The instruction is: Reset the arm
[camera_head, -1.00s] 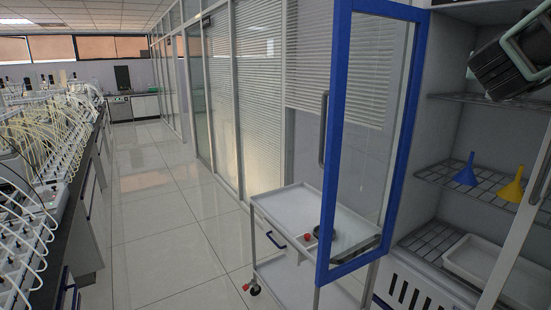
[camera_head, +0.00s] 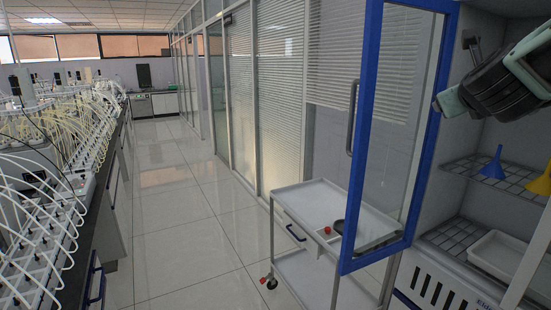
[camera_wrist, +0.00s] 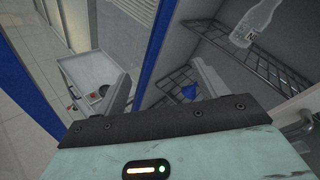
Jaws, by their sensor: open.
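My gripper shows in the wrist view (camera_wrist: 160,90), its two fingers spread apart with nothing between them. It is by the open cabinet, near the blue-framed glass door (camera_head: 356,140). In the head view part of my arm shows at the upper right, in front of the cabinet; the fingertips are not clear there.
A blue funnel (camera_head: 494,163) and a yellow funnel (camera_head: 541,183) stand on a wire shelf, above a white tray (camera_head: 498,252). A clear bottle (camera_wrist: 254,24) shows in the wrist view. A white cart (camera_head: 318,205) stands behind the door. The aisle floor (camera_head: 170,215) is clear.

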